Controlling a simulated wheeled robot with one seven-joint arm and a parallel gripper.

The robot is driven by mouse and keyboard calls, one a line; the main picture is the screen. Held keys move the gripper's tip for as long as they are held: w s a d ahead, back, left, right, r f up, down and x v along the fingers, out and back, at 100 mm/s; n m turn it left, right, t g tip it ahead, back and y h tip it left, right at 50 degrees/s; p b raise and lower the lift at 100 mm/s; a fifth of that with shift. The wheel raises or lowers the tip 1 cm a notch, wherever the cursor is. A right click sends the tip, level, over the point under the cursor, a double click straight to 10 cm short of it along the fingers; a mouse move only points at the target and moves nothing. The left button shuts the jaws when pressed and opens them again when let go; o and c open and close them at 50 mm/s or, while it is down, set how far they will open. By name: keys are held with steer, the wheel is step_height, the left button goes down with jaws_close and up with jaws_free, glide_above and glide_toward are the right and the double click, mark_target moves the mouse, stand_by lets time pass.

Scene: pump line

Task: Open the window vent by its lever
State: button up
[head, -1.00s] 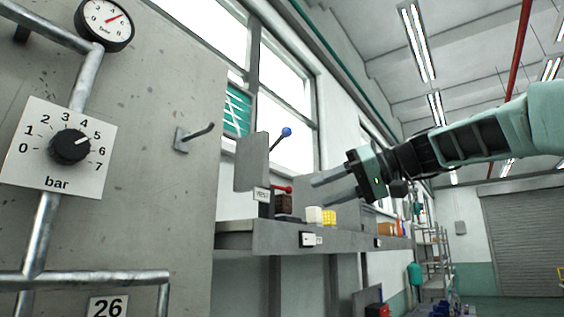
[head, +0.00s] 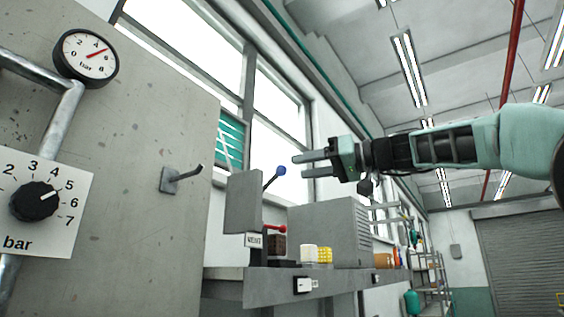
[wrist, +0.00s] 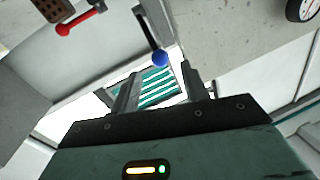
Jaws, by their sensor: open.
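The window vent (head: 231,137) is a set of teal slats low in the window, partly hidden by the grey wall panel; it also shows in the wrist view (wrist: 160,90) beyond my fingers. A lever with a dark rod and blue ball knob (head: 281,170) rises tilted from a grey plate (head: 244,203). My gripper (head: 299,165) is open and empty, its fingers pointing left close to the knob. In the wrist view the knob (wrist: 159,59) appears just beyond the gap between the fingertips (wrist: 162,77). I cannot tell whether they touch it.
A red-handled lever (head: 274,228) sits below the blue knob. A shelf (head: 255,284) carries a grey cabinet (head: 335,232) and small yellow and white items (head: 317,254). A hook (head: 182,178) juts from the wall panel at left. Open air lies above the cabinet.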

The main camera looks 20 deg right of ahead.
mark_target(282, 171)
steer(key=p+x, duration=0.2)
steer(key=x, duration=0.4)
steer(key=shift+w+a+p, duration=0.15)
steer(key=shift+a+p, duration=0.05)
steer(key=shift+p, duration=0.1)
jaws_close()
steer(key=shift+f, duration=0.1)
